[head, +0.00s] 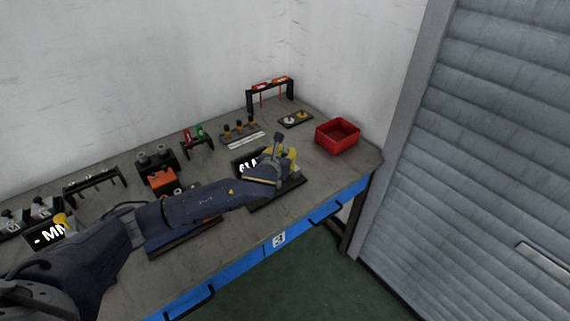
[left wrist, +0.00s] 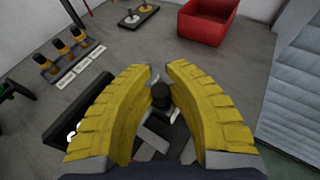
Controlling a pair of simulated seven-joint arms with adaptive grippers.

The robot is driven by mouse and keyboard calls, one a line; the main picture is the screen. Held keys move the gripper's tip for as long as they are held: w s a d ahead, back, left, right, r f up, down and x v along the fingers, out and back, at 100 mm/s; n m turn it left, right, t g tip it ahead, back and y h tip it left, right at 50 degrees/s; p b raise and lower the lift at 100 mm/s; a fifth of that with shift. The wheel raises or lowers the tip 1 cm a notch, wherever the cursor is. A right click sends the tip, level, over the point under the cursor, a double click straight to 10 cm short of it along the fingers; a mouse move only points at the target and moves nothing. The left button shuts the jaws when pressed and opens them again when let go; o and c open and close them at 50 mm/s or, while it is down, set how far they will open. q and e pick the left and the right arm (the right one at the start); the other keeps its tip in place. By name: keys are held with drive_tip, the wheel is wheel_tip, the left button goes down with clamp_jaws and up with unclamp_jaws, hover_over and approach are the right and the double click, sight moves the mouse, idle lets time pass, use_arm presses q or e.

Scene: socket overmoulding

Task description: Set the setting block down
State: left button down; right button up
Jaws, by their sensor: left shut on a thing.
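My left gripper (head: 284,158) reaches over the right part of the workbench, above a dark fixture (head: 285,192) near the front edge. In the left wrist view its yellow fingers (left wrist: 160,85) are closed around a small dark piece with a round black top (left wrist: 161,92), which I take to be the setting block. The fingers hide most of it. I cannot tell whether its underside touches the fixture or is a little above it. My right gripper is in neither view.
A black display (head: 245,163) stands just left of the gripper. A red bin (head: 337,135) stands at the right end of the grey bench (head: 225,250). Behind are a row of dark-and-yellow pieces (head: 240,129) and a tool rack (head: 270,88). Bench between bin and fixture is clear.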

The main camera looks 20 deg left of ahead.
use_arm(q)
drive_tip(key=shift+f, duration=2.3)
drive_tip(key=c, duration=1.4)
unclamp_jaws()
drive_tip(key=shift+f, duration=0.2)
drive_tip(key=shift+r, duration=0.15)
drive_tip(key=v, duration=1.2)
